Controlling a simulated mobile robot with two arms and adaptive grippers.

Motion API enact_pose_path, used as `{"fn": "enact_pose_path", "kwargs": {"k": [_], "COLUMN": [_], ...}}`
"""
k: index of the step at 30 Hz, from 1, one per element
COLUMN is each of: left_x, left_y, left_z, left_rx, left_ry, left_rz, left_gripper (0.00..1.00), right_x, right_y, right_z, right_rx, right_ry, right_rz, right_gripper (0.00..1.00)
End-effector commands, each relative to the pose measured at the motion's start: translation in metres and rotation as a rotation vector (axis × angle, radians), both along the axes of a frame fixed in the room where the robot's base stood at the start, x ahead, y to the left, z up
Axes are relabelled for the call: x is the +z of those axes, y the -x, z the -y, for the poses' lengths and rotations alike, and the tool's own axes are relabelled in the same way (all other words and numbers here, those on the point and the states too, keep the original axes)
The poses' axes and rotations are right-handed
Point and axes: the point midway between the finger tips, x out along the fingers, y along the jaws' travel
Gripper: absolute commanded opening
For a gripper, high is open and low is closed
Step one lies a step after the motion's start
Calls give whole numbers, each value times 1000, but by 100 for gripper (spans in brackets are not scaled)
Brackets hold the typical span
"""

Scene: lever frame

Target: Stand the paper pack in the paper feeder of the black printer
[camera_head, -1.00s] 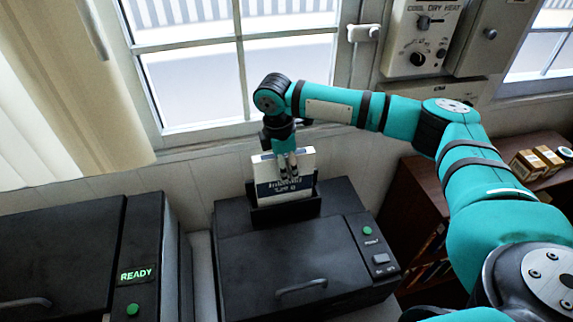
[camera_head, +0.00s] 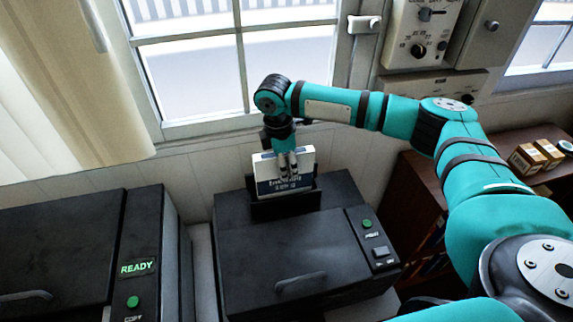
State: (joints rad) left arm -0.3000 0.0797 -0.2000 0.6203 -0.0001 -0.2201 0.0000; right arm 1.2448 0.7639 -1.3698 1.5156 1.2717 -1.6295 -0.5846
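The paper pack (camera_head: 268,170), white with a dark blue label, stands upright in the paper feeder (camera_head: 286,206) at the back of the black printer (camera_head: 290,254). Its lower part is hidden behind the feeder's front wall. My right gripper (camera_head: 288,172) points down at the top of the pack, with its fingers in front of the pack's face. The fingers look close together around the pack's top edge, but I cannot tell whether they grip it. My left gripper is not in view.
A second black machine (camera_head: 60,250) with a green READY display stands at the left. A brown bookshelf (camera_head: 415,190) with small boxes on top is at the right. The window (camera_head: 190,80) and wall are close behind the printer.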

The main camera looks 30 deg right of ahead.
Motion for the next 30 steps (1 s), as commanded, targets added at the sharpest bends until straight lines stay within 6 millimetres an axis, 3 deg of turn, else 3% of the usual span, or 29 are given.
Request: {"fn": "enact_pose_path", "kwargs": {"k": [1,6,17,30], "left_x": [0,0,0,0], "left_y": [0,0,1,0], "left_z": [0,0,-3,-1], "left_rx": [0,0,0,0], "left_ry": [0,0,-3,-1], "left_rz": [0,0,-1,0], "left_gripper": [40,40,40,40], "right_x": [1,1,7,92], "right_y": [0,0,0,-4], "right_z": [0,0,-1,-12], "right_rx": [0,0,1,1], "right_ry": [0,0,0,-2], "right_rz": [2,1,1,4], "right_gripper": [30,50,50,50]}}
